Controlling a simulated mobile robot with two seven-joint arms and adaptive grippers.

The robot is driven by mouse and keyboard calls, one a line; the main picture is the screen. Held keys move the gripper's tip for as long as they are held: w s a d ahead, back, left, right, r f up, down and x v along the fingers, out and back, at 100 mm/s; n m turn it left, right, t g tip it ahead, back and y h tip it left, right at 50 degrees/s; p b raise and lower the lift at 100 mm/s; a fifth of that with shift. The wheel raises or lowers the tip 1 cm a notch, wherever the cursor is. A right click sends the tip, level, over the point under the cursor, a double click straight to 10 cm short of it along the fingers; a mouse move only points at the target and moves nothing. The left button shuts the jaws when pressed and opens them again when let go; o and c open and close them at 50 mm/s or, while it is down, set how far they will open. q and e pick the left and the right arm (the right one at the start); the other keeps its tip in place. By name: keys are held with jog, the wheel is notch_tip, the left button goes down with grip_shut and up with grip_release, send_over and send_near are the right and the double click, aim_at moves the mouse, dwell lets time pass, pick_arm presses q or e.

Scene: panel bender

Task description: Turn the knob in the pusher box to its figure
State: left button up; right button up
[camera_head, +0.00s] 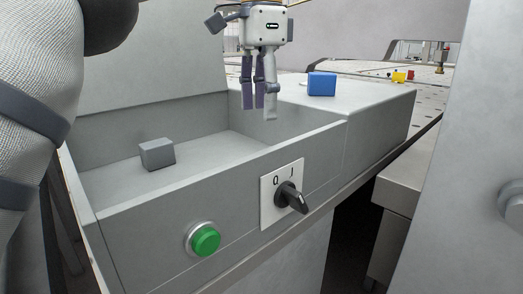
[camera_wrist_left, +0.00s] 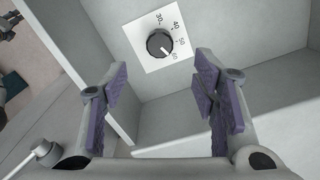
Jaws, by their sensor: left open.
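The black round knob (camera_wrist_left: 159,43) sits on a white dial plate (camera_wrist_left: 146,50) marked 30, 40, 50 and 60, on an inner wall of the box in the left wrist view. Its white mark points to the lower right, toward the 60. This knob is hidden in the head view. My left gripper (camera_wrist_left: 162,72) is open and empty, its purple-padded fingers apart on either side below the knob, not touching it. In the head view the gripper (camera_head: 259,103) hangs fingers down over the open grey pusher box (camera_head: 225,172). My right gripper is not in view.
A grey block (camera_head: 157,153) lies inside the box. Its front wall carries a black rotary switch (camera_head: 290,197) and a green button (camera_head: 205,241). A blue block (camera_head: 321,84) stands on the ledge to the right. A grey panel (camera_head: 470,150) closes off the right side.

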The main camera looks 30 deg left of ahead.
pick_arm(q)
notch_tip(320, 180, down, 11)
jog(key=shift+r+p, duration=0.2)
jog(key=shift+p, duration=0.3)
jog(key=c, duration=1.2)
